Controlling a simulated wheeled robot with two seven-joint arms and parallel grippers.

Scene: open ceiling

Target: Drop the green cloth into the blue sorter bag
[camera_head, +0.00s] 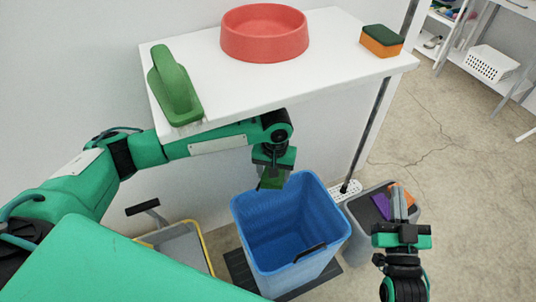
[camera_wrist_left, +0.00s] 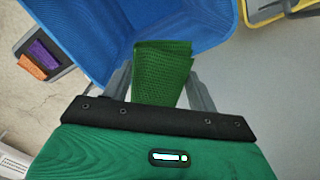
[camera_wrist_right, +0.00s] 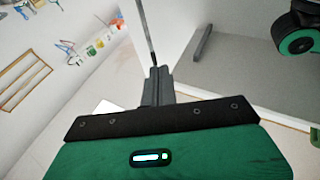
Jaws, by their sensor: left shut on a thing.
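The green cloth (camera_wrist_left: 162,72) hangs between the fingers of my left gripper (camera_wrist_left: 160,95), which is shut on it. In the head view the cloth (camera_head: 272,180) is at the back left rim of the blue sorter bag (camera_head: 290,225), with my left gripper (camera_head: 273,163) just above it. The bag is an open, upright blue bin, and its visible inside looks empty. In the left wrist view the bag (camera_wrist_left: 100,35) lies beyond the cloth. My right gripper (camera_head: 400,212) is over the right side, near the grey bin; in its wrist view its fingers (camera_wrist_right: 157,85) are together with nothing between them.
A white shelf (camera_head: 215,85) above holds a red bowl (camera_head: 264,35), a green object (camera_head: 173,85) and an orange-green sponge (camera_head: 381,41). A grey bin (camera_head: 362,215) with purple and orange cloths stands right of the bag. A yellow-rimmed grey container (camera_head: 180,243) stands left.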

